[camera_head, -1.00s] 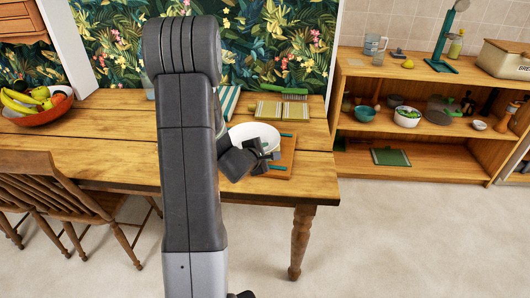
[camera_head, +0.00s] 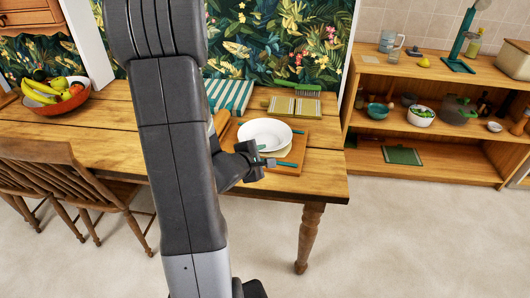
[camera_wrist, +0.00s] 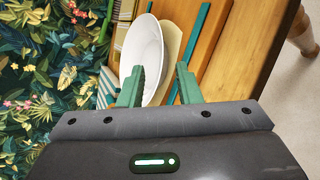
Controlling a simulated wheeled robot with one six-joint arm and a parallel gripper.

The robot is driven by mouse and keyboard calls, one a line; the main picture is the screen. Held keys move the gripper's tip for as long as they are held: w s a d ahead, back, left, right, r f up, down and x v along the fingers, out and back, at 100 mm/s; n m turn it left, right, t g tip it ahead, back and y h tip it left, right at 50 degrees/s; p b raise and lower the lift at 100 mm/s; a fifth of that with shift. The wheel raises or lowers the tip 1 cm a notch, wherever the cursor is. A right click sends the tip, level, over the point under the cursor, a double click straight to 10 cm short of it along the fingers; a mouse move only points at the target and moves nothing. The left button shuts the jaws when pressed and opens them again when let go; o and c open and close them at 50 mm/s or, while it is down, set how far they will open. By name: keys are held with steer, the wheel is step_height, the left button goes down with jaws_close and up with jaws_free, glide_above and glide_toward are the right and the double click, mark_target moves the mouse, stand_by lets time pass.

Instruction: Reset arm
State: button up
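My gripper (camera_head: 268,161) hangs at the table's front right, just in front of the white plate (camera_head: 264,133). In the wrist view my gripper (camera_wrist: 161,74) shows two green fingers spread apart with nothing held between them. The plate (camera_wrist: 142,48) lies beyond the fingertips, partly behind the left finger. It rests on a wooden board (camera_head: 298,150) with a beige round item (camera_head: 283,151) partly under it. My arm crosses the middle of the head view and hides part of the table.
The wooden table (camera_head: 110,125) carries a fruit bowl (camera_head: 58,108), a striped cloth (camera_head: 232,95) and a green brush (camera_head: 297,86). A chair (camera_head: 75,185) stands in front. A shelf unit (camera_head: 440,160) with pots stands at right. Open floor lies between.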

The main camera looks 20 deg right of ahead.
mark_target(276, 148)
steer(key=b+x, duration=0.2)
steer(key=x, duration=1)
steer(key=shift+f, duration=0.15)
steer(key=shift+a, duration=0.1)
